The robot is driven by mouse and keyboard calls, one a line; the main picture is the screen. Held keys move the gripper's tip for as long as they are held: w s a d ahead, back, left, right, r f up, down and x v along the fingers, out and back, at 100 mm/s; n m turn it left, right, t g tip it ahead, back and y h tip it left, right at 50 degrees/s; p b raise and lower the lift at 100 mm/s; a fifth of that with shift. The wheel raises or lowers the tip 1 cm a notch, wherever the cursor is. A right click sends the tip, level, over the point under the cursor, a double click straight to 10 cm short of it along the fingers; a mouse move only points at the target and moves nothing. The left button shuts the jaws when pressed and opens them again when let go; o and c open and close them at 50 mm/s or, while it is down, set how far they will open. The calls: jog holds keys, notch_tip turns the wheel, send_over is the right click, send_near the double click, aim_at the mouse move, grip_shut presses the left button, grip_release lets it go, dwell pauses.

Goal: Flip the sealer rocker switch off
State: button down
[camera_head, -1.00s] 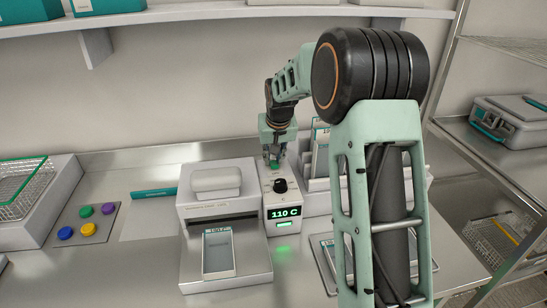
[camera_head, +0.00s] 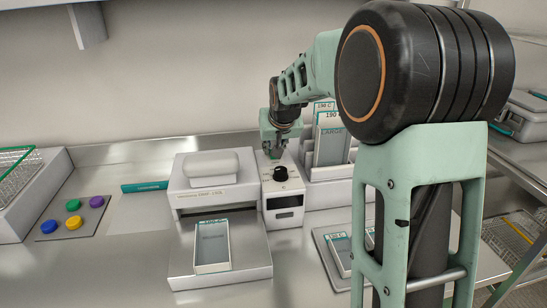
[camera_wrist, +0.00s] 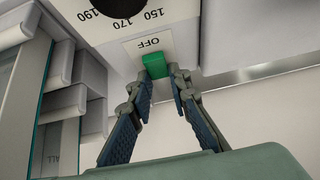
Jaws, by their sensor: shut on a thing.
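The sealer (camera_head: 183,190) is a white machine with a narrow control box (camera_head: 284,190) on its right side. The box has a black dial (camera_head: 281,173) and a dark, unlit display (camera_head: 289,201). The green rocker switch (camera_wrist: 154,66) shows in the wrist view beside an OFF label (camera_wrist: 148,43). My gripper (camera_wrist: 159,76) has its two fingertips on either side of the rocker, shut on it. In the head view my gripper (camera_head: 273,155) points down at the top of the control box behind the dial, and the switch is hidden there.
A pouch (camera_head: 212,246) lies on the sealer's front tray. A rack of labelled pouches (camera_head: 333,138) stands close on the right. Colored discs (camera_head: 73,222) and a wire basket (camera_head: 20,172) are at left. A tray with pouches (camera_head: 328,232) lies at front right.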

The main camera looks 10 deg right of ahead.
jog(key=t+b, duration=0.1)
jog(key=b, duration=0.2)
jog(key=shift+s+f, duration=0.15)
jog(key=shift+f, duration=0.05)
jog(key=shift+r+t+b, duration=0.2)
jog(key=shift+t+b, duration=0.2)
jog(key=shift+b, duration=0.3)
jog(key=c, duration=1.8)
grip_release()
jog(key=shift+s+r, duration=0.1)
jog(key=shift+s, duration=0.05)
jog(key=v, duration=0.7)
jog(key=shift+s+r, duration=0.1)
